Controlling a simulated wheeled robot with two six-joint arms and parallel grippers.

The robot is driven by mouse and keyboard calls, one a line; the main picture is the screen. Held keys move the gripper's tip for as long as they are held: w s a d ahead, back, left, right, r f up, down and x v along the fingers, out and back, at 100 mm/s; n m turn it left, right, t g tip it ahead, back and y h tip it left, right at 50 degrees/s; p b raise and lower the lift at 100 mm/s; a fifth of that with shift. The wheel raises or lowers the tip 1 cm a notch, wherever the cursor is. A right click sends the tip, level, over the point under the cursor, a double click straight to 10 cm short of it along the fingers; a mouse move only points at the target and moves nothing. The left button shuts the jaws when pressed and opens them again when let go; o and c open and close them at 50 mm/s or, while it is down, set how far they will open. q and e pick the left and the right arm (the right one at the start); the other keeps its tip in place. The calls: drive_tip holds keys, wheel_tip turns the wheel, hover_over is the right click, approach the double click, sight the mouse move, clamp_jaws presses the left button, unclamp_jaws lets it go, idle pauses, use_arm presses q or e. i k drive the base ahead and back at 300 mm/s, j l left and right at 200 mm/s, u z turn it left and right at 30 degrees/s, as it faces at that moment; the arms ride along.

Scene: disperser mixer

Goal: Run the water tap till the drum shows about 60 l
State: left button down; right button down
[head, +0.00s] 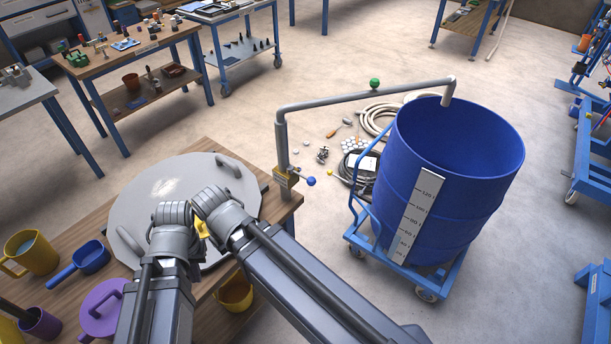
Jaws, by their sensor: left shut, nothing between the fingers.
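The blue drum (440,190) stands upright on a blue wheeled trolley (405,275) at the right. A pale scale strip (419,215) with level marks runs down its side; I cannot make out a water level. The tap's grey pipe (350,97) rises at the bench corner and reaches across so its spout (449,92) hangs over the drum's rim. No stream shows at the spout. The tap's lever ends in a blue knob (311,181), beside a yellow block (285,178). My left gripper (203,228) is shut and empty above the round grey lid, mostly hidden by arm links, apart from the lever.
The wooden bench holds the grey lid (160,186), a yellow jug (30,250), a blue scoop (88,258) and a purple lidded pot (100,308). Coiled hoses (378,120) and small parts lie on the floor behind the tap.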

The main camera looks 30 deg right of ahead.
sight(311, 181)
drive_tip(key=z, duration=1.55)
drive_tip(key=i+j, duration=0.1)
drive_tip(key=i, duration=0.25)
